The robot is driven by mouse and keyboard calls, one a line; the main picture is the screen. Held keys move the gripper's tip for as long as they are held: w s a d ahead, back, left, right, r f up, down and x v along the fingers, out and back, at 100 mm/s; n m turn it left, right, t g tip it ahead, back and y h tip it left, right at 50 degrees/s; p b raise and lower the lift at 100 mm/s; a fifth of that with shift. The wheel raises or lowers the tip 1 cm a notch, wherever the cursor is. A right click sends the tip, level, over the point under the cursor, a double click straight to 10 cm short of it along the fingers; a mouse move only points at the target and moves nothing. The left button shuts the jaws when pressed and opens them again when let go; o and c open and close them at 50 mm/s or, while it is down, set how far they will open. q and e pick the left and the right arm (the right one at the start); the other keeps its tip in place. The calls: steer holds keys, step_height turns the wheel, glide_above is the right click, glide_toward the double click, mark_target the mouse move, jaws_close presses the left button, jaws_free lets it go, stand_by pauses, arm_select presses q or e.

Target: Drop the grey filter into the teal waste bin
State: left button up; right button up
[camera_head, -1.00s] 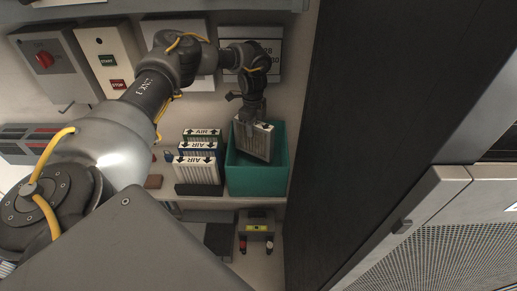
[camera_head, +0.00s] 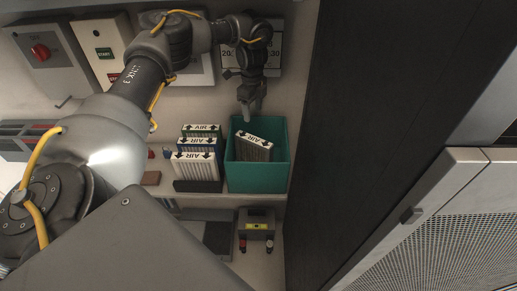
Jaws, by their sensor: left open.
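The grey filter (camera_head: 254,149) is inside the teal waste bin (camera_head: 258,178), tilted, with its top edge with AIR lettering near the bin's rim. My left gripper (camera_head: 250,113) is open above the bin's back part, pointing down, apart from the filter. The filter's lower part is hidden behind the bin's front wall. My right gripper is not in view.
A rack (camera_head: 198,185) of several upright filters stands just left of the bin on the shelf. A dark panel (camera_head: 375,120) rises to the right. A grey box (camera_head: 256,224) sits below the shelf. Switch boxes (camera_head: 45,52) hang on the back wall.

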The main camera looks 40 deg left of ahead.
arm_select(q)
steer(key=shift+r, duration=0.85)
